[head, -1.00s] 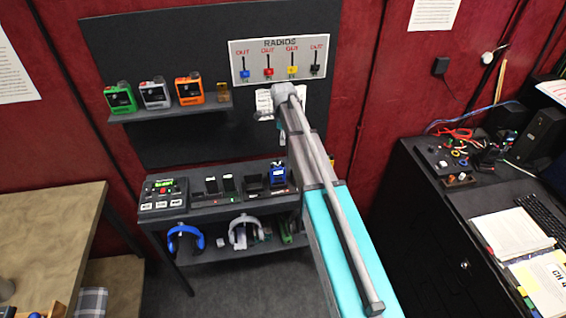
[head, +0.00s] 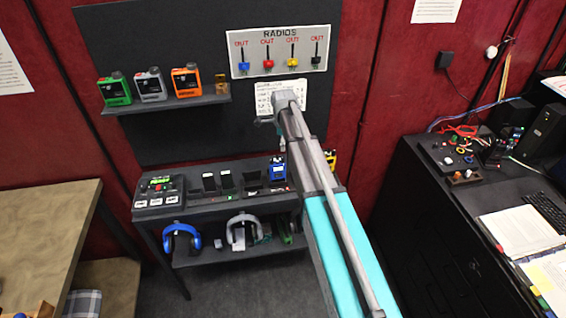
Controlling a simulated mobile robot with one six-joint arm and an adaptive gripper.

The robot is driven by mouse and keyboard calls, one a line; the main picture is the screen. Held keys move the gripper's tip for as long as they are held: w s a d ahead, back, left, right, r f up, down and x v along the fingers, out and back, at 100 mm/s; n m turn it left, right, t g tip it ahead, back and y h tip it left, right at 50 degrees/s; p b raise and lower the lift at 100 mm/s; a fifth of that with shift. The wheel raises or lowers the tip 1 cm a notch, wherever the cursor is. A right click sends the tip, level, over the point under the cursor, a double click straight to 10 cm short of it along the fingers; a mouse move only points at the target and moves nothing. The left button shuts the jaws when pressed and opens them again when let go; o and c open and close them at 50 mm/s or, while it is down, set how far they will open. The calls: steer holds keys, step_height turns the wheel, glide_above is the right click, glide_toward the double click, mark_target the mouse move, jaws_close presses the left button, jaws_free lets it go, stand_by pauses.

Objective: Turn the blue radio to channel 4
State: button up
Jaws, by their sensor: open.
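The blue radio (head: 278,169) stands upright in the row of charger slots on the upper deck of the dark bench, just left of my arm. Its channel setting is too small to read. My gripper (head: 282,146), small and partly hidden by my wrist, hangs above the blue radio in the picture. It is open, with nothing visible in it. I cannot tell how far it is from the radio in depth.
A yellow radio (head: 331,158) shows partly behind my arm. A button panel (head: 158,191) sits at the bench's left end. A cluttered black desk (head: 440,220) stands right.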

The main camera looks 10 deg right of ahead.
mark_target(283, 158)
steer(key=shift+f+b, duration=3.55)
steer(key=shift+f, duration=0.3)
jaws_close()
